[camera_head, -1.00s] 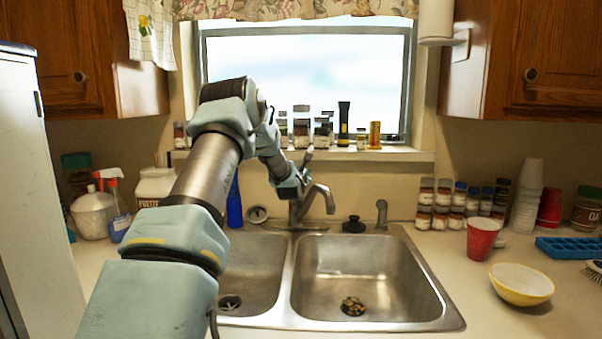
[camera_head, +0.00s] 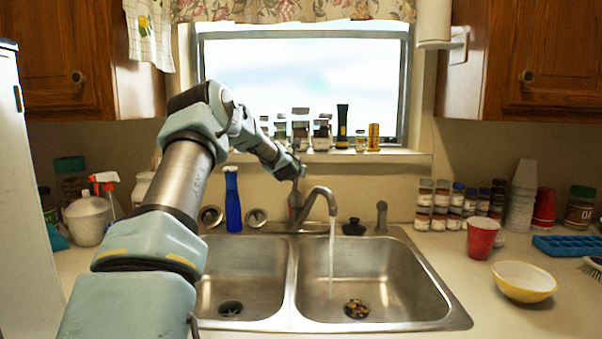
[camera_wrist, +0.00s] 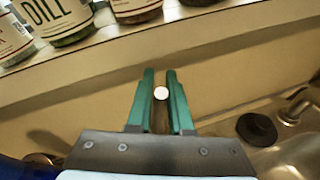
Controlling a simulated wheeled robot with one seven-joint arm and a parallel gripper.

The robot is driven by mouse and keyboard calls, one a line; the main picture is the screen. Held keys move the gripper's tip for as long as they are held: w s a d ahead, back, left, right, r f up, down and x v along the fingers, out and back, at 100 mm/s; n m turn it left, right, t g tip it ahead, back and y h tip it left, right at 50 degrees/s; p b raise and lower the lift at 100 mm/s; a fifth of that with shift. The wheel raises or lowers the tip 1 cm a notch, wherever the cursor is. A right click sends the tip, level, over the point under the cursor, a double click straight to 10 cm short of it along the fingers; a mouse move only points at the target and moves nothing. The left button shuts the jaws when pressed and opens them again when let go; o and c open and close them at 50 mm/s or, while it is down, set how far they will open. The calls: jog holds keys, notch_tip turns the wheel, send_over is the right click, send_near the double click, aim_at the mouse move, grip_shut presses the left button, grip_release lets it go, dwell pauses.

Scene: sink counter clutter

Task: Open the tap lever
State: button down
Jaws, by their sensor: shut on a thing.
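The chrome tap (camera_head: 322,194) stands behind the divider of the double sink. A stream of water (camera_head: 331,245) runs from its spout into the right basin. My gripper (camera_head: 299,176) is at the top of the tap body, where the lever is; the lever is mostly hidden there in the head view. In the wrist view my gripper (camera_wrist: 160,76) has its two green fingers close together on the tap lever (camera_wrist: 161,93), whose pale round end shows between them.
A row of spice jars (camera_head: 301,130) stands on the windowsill just behind my gripper. A blue bottle (camera_head: 232,200) stands left of the tap. A black stopper (camera_head: 354,226) and a sprayer (camera_head: 381,215) are to its right. A red cup (camera_head: 481,240) and yellow bowl (camera_head: 523,282) sit at right.

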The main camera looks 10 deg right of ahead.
jog(key=c, duration=0.8)
grip_release()
jog(key=shift+s, duration=0.1)
jog(key=b+v, duration=0.5)
jog(key=v, duration=0.5)
jog(key=shift+s+a, duration=0.15)
jog(key=shift+s, duration=0.15)
